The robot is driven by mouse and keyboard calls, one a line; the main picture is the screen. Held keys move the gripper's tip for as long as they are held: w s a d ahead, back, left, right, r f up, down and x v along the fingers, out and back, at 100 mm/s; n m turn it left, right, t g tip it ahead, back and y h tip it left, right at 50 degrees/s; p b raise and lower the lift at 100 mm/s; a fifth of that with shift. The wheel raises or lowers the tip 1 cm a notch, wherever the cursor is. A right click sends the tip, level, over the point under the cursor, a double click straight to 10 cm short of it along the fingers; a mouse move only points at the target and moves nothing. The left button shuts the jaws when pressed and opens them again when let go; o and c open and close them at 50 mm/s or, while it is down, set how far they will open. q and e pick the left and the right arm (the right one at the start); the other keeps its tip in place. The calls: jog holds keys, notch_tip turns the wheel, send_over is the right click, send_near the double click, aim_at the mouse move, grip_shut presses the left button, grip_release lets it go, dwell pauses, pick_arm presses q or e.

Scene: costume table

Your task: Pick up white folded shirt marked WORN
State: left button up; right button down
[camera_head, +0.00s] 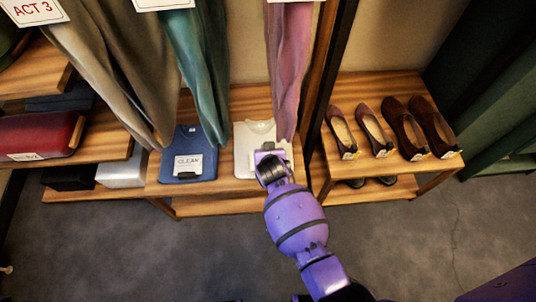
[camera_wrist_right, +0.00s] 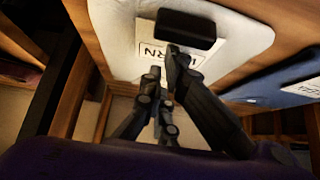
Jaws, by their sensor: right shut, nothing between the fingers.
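The white folded shirt (camera_head: 243,139) lies on the middle wooden shelf, just right of the blue shirt. It fills the top of the right wrist view (camera_wrist_right: 112,35), where its card (camera_wrist_right: 205,52) reads partly, ending in "RN". A black block (camera_wrist_right: 185,27) sits on the shirt over the card. My right gripper (camera_head: 269,160) is at the shirt's front edge and covers part of it and its card. In the wrist view its fingers (camera_wrist_right: 167,62) are close together and empty, near the black block; contact is unclear. My left gripper is in neither view.
The blue folded shirt (camera_head: 189,145) marked CLEAN lies to the left. Hanging garments, including a pink one (camera_head: 290,60) and a green one (camera_head: 200,70), come down close behind. A dark post (camera_head: 325,85) and a shelf of maroon shoes (camera_head: 405,125) stand right. Floor in front is clear.

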pick_arm(q)
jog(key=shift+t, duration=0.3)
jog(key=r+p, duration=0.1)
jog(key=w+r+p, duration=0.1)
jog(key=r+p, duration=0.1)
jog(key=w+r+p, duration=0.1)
jog(key=p, duration=0.1)
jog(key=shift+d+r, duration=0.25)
pick_arm(e)
jog(key=s, duration=0.9)
pick_arm(q)
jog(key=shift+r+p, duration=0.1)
jog(key=shift+p, duration=0.2)
